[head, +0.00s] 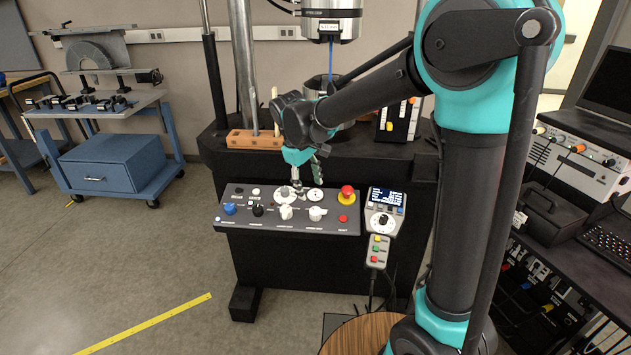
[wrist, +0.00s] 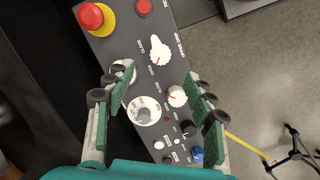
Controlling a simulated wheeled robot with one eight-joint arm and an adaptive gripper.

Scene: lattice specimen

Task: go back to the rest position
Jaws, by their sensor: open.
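My gripper (head: 303,178) hangs at the end of my arm over the control panel (head: 240,221) in the head view. In the wrist view my gripper (wrist: 160,112) has its two green-padded fingers apart, with nothing held between them. In the head view the gripper partly hides the upper dials.
A red emergency button (head: 347,192) stands at the panel's right end. A pendant (head: 384,215) hangs beside it. A wooden block (head: 254,139) and the machine column (head: 243,60) stand behind. A dark rack with instruments (head: 580,165) is at right.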

